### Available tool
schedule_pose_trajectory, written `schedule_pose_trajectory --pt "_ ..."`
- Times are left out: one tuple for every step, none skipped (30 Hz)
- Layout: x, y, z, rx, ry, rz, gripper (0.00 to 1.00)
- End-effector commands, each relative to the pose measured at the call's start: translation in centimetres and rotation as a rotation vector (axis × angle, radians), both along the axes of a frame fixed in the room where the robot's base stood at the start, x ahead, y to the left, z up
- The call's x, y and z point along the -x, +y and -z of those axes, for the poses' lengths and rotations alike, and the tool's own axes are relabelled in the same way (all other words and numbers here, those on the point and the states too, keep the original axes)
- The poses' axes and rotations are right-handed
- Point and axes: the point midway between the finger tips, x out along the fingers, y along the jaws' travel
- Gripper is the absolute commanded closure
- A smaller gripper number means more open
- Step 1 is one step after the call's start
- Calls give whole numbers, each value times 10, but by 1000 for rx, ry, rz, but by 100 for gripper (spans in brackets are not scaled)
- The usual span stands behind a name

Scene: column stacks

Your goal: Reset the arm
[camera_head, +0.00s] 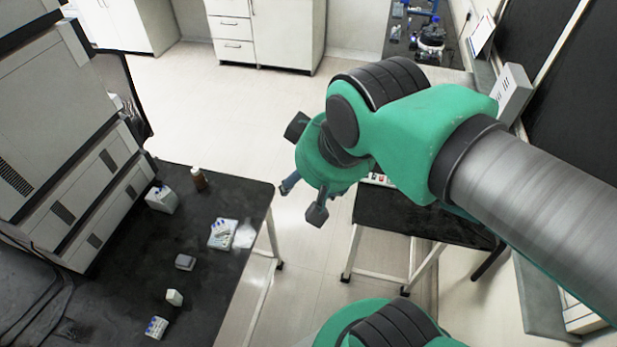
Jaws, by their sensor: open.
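My arm, green with dark joints and a grey metallic link, reaches in from the right side of the head view. My gripper (303,201) hangs at its end near the middle of the picture. Its dark fingertips are spread apart, with nothing seen between them. It is over the floor gap between the left bench and the smaller dark table, apart from both. Part of the gripper is hidden behind the green wrist.
A black bench (215,275) at left holds a brown bottle (199,179), a white box (161,199), a white tray (223,234) and small containers. Stacked grey instruments (65,150) stand behind them. A dark table (425,215) is partly behind my arm. White cabinets (265,32) stand at the back.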

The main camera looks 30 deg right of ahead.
Motion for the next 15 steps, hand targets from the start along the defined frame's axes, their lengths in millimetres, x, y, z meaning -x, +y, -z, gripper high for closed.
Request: schedule_pose_trajectory --pt "2 0 0 1 -1 0 43" --pt "3 -1 0 1 -2 0 43" --pt "3 -1 1 1 -2 0 43" --pt "3 -1 1 1 -2 0 43" --pt "3 -1 1 1 -2 0 43" --pt "3 -1 1 1 -2 0 43" --pt "3 -1 1 1 -2 0 43" --pt "3 0 0 1 -2 0 43" --pt "3 0 0 1 -2 0 43" --pt "3 0 0 1 -2 0 43" --pt "3 0 1 1 -2 0 43" --pt "3 0 1 1 -2 0 43" --pt "3 0 2 1 -2 0 43" --pt "3 0 4 1 -2 0 43" --pt "3 0 6 1 -2 0 43"
